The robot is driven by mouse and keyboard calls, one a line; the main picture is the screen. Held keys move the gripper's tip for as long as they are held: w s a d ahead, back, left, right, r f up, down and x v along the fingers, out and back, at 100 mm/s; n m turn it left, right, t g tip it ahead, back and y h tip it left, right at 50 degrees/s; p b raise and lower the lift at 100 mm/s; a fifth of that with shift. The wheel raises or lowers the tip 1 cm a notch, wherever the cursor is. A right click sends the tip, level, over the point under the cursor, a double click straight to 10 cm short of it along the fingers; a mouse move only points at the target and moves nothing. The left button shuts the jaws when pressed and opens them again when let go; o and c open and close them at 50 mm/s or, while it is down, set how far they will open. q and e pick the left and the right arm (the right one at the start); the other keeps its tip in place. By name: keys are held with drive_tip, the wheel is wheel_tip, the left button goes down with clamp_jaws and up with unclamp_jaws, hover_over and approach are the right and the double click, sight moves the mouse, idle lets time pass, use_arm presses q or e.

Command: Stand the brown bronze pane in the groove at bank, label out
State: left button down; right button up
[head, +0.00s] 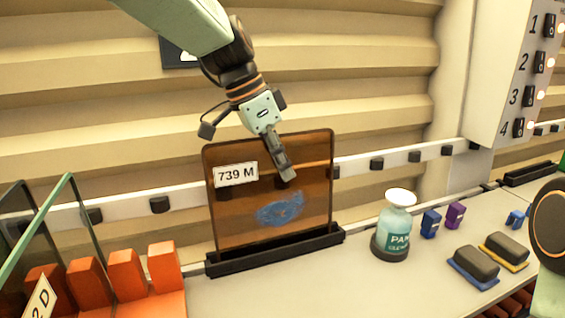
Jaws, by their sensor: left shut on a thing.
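The brown bronze pane (245,215) stands upright in a black grooved holder (285,250) at the back of the worktop. Its white label, reading 739 M (236,174), faces me. A blue smear (281,209) marks the lower middle of the pane. The part of the pane behind the fingers is hidden. My right gripper is not in view.
Orange slotted blocks (126,275) with clear glass panes (45,222) stand at the left. A numbered switch panel (520,75) is at upper right.

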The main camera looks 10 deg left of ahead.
use_arm(q)
drive_tip(key=c, duration=1.5)
unclamp_jaws()
drive_tip(key=shift+o, duration=0.3)
drive_tip(key=shift+f, duration=0.1)
drive_tip(key=v, duration=1.2)
drive_tip(key=shift+s, duration=0.15)
